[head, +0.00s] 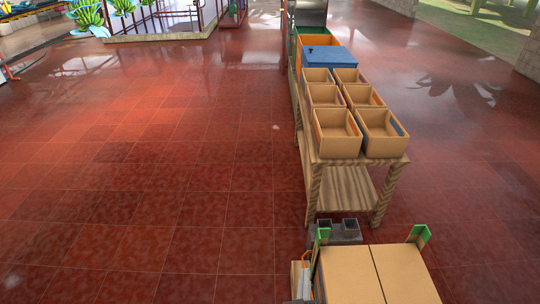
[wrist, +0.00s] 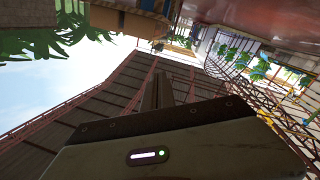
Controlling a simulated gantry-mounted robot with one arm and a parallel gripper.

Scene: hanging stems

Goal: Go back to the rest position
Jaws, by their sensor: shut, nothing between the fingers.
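My gripper (wrist: 158,88) shows in the wrist view, its two dark fingers together with nothing between them. They point away from the dark palm, which carries a small lit strip. In the wrist view the fingers stand in front of a ribbed, dark roof and bright sky, clear of any object. The wrist picture is strongly tilted. I cannot make out my gripper in the head view. Green hanging plants (wrist: 238,56) show far off at the right of the wrist view, along a wire-like frame.
In the head view, a wooden table (head: 352,186) carries several open cardboard boxes (head: 336,132), with a blue-topped crate (head: 328,57) behind. Closed cartons (head: 350,276) stand at the bottom right. Broad red tiled floor (head: 150,170) lies clear to the left. Green plants (head: 88,14) stand far left.

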